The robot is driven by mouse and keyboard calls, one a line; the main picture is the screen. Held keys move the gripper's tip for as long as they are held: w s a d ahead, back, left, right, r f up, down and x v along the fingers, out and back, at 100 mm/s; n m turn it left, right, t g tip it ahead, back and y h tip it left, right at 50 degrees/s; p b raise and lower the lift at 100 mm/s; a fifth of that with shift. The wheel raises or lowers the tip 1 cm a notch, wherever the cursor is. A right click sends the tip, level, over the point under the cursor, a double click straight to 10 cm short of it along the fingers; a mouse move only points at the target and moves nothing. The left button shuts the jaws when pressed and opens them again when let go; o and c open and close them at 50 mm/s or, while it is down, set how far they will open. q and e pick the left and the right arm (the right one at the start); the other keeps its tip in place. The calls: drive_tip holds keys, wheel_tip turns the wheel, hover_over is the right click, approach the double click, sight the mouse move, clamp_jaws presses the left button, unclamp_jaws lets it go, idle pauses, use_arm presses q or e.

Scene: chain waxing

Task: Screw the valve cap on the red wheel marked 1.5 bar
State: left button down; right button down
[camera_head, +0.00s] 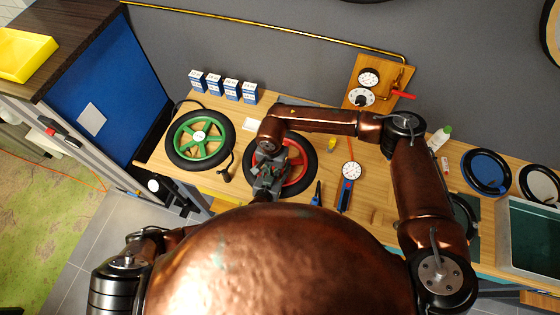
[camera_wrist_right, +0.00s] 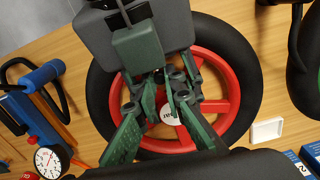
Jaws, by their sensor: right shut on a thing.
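The red wheel (camera_head: 310,160) with a black tyre lies flat on the wooden bench, partly covered by my right arm. Its red rim and spokes show in the right wrist view (camera_wrist_right: 245,75), with a white hub label, mostly hidden, whose marking I cannot read. My right gripper (camera_head: 266,182) is over the left part of this wheel. In the right wrist view its green fingers (camera_wrist_right: 165,112) are in front of the hub and spokes. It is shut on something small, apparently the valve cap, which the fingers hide. The wheel's valve cannot be made out. My left gripper is out of view.
A green wheel (camera_head: 172,143) lies to the left, with several blue-and-white boxes (camera_head: 231,89) behind it. A blue pump with a white gauge (camera_head: 350,170) lies right of the red wheel. A gauge board (camera_head: 375,78) stands behind.

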drive_tip(key=m, duration=0.5)
drive_tip(key=shift+m, duration=0.3)
drive_tip(key=m, duration=0.6)
drive_tip(key=shift+m, duration=0.3)
drive_tip(key=c, duration=2)
unclamp_jaws()
drive_tip(key=shift+s, duration=0.15)
